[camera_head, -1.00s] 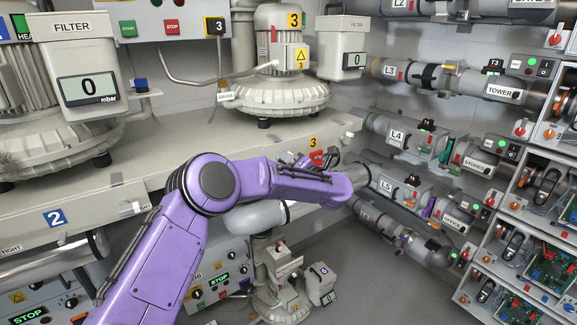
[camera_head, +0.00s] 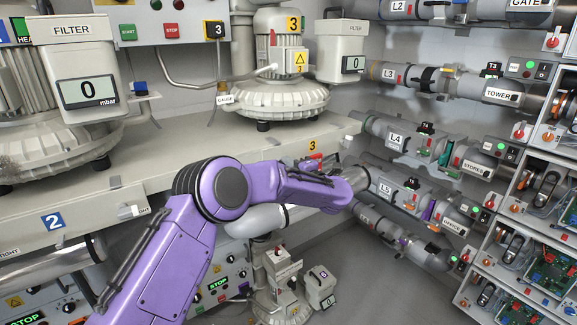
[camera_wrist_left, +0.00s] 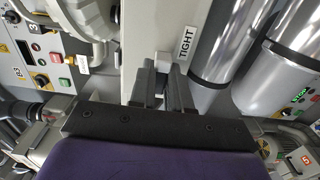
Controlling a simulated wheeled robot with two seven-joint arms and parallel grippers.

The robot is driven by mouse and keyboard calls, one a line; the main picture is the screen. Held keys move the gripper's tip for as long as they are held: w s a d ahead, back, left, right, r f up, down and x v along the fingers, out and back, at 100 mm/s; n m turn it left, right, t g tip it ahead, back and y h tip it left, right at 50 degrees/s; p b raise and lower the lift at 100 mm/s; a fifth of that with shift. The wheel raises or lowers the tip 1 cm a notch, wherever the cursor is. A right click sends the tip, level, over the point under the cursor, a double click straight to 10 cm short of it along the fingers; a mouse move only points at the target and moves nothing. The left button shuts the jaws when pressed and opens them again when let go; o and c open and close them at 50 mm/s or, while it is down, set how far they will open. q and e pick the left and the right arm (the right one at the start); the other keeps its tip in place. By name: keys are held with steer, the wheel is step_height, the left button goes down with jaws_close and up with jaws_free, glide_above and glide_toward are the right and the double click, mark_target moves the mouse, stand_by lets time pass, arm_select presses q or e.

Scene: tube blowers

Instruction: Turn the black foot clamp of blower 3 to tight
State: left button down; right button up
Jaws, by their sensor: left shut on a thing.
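Blower 3 (camera_head: 285,95) stands on the grey bench, marked with a yellow 3. My left arm reaches from the lower left to the bench front below it. In the left wrist view my left gripper (camera_wrist_left: 163,82) has its dark fingers close together, shut on a small part at the bench edge. That part is mostly hidden by the fingers; I take it to be the foot clamp. A TIGHT label (camera_wrist_left: 186,43) is just right of the fingertips. In the head view my own arm hides the grip. My right gripper is not in view.
Blower 2's filter box (camera_head: 75,80) stands at the left. The bench front (camera_head: 150,190) runs behind my arm. Pipes such as L4 (camera_head: 397,140) and L5 (camera_head: 385,187) line the right wall. Open floor (camera_head: 370,270) shows at the lower middle.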

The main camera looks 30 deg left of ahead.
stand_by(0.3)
arm_select(q)
steer(key=c, duration=1.1)
jaws_free()
steer(key=shift+d, duration=0.1)
steer(key=b+v, duration=0.4)
steer(key=v, duration=0.6)
steer(key=shift+s+d+f, duration=0.1)
steer(key=shift+d, duration=0.1)
